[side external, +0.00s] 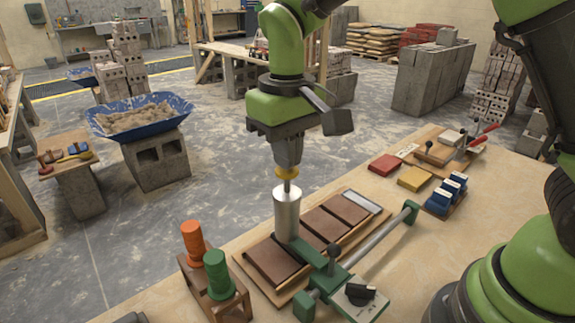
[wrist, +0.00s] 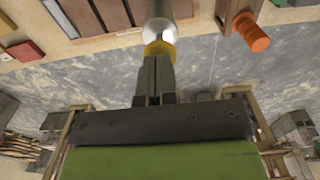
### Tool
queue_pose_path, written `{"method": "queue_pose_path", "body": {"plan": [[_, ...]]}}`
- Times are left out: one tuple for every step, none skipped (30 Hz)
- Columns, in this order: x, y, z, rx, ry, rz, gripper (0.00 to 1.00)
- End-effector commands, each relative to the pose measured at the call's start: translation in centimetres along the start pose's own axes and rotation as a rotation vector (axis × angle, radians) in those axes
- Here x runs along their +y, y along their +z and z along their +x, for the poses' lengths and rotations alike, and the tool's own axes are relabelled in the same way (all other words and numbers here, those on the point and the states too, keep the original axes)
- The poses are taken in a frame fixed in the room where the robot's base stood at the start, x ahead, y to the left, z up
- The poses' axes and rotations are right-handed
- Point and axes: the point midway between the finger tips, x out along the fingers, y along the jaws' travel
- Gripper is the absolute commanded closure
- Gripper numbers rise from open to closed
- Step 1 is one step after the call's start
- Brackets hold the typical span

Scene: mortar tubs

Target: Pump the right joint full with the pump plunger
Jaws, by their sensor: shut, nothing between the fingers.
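The pump is a silver cylinder (side external: 287,213) standing upright over the row of brown bricks (side external: 320,222). Its plunger has a thin rod and a yellow knob (side external: 287,173), raised above the cylinder. My gripper (side external: 288,163) is shut and empty, pointing down, with its fingertips at the top of the knob; I cannot tell whether they touch. In the wrist view the shut fingers (wrist: 156,70) line up with the yellow knob (wrist: 159,48) and the cylinder (wrist: 158,28) beyond. The joint under the pump and its fill are hidden by the cylinder and its green mount.
A green-ended rail (side external: 375,241) with a black knob (side external: 360,293) runs along the bricks' near side. Orange (side external: 193,240) and green (side external: 217,273) cylinders stand in a wooden holder at left. Blue blocks (side external: 447,193) and red and yellow pieces (side external: 415,179) lie at right.

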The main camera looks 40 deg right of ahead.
Motion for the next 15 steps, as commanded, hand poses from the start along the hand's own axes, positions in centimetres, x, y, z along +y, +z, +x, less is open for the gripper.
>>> {"method": "queue_pose_path", "body": {"plan": [[0.0,0.0,0.2,-0.001,0.0,0.0,1.0],[0.0,0.0,0.3,-0.001,0.0,-0.001,1.0],[0.0,0.0,0.5,-0.001,0.0,-0.001,1.0],[0.0,0.0,0.6,-0.001,0.001,-0.001,1.0],[0.0,0.0,0.7,-0.001,0.001,-0.001,1.0],[0.0,0.0,0.8,0.0,0.001,-0.001,1.0],[0.0,0.0,0.9,0.0,0.001,-0.002,1.0],[0.0,0.0,1.0,-0.001,0.001,-0.001,1.0],[0.0,0.0,1.2,-0.001,0.001,-0.001,1.0],[0.0,0.0,1.3,-0.001,0.001,-0.001,1.0],[0.0,0.0,1.4,-0.001,0.001,-0.001,1.0],[0.0,0.0,1.4,0.0,0.0,0.0,1.0],[0.0,0.0,1.3,0.0,0.0,0.0,1.0],[0.0,0.0,1.3,0.0,0.0,0.0,1.0],[0.0,0.0,1.3,0.0,0.0,0.0,1.0]]}}
